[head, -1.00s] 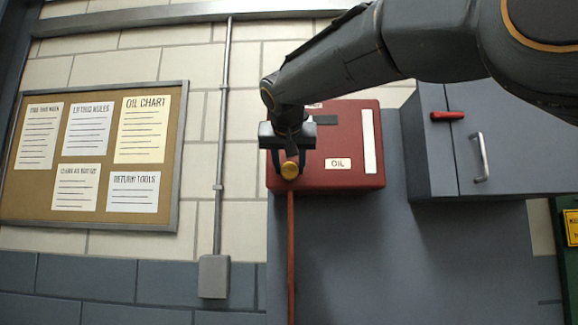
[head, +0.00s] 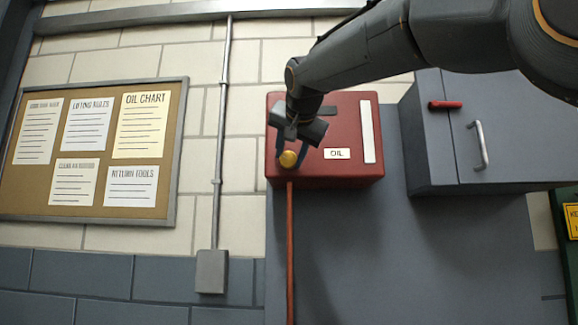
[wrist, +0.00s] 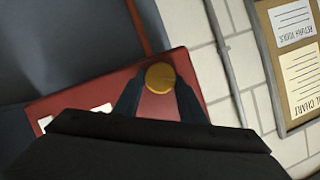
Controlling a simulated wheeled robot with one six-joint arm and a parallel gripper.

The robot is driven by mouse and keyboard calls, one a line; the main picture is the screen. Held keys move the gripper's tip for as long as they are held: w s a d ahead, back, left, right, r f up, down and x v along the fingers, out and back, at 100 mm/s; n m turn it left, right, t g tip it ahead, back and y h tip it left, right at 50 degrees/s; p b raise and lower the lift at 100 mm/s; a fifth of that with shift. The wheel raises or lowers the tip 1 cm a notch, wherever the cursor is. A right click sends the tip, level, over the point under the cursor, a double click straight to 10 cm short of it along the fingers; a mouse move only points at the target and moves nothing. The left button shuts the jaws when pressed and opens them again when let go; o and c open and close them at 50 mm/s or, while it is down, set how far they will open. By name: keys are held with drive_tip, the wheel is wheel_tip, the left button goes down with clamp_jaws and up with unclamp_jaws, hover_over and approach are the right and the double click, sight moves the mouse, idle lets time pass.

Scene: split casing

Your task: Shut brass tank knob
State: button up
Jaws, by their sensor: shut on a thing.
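The brass knob (head: 288,159) is a round gold disc on the lower left of the red oil tank (head: 350,172). My gripper (head: 290,153) is shut on the knob, with one finger on each side of it. In the wrist view the knob (wrist: 160,77) sits between the two dark fingertips of my gripper (wrist: 159,88), and the red tank (wrist: 85,88) lies behind it. The gripper's body hides part of the tank's front.
A red pipe (head: 290,250) runs down from the tank below the knob. A grey cabinet (head: 520,160) with a handle stands to the right. A notice board (head: 60,207) and a grey conduit (head: 217,170) are on the wall to the left.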

drive_tip(key=m+y+b, duration=0.1)
drive_tip(key=b, duration=0.1)
drive_tip(key=m+b, duration=0.1)
drive_tip(key=m, duration=0.1)
drive_tip(key=f+m+t+y+b, duration=0.1)
drive_tip(key=b, duration=0.1)
drive_tip(key=shift+d+m+y+b, duration=0.25)
drive_tip(key=shift+m+y+b, duration=0.05)
drive_tip(key=shift+b, duration=0.05)
drive_tip(key=m+t+b, duration=0.1)
drive_tip(key=m, duration=0.1)
drive_tip(key=m+t+y+b, duration=0.1)
drive_tip(key=m+b, duration=0.1)
drive_tip(key=m, duration=0.1)
drive_tip(key=shift+f+y, duration=0.1)
drive_tip(key=shift+y, duration=0.2)
drive_tip(key=shift+b, duration=0.3)
drive_tip(key=o, duration=1.1)
drive_tip(key=shift+c, duration=0.2)
drive_tip(key=b+v, duration=0.1)
drive_tip(key=v, duration=0.7)
drive_tip(key=shift+w, duration=0.1)
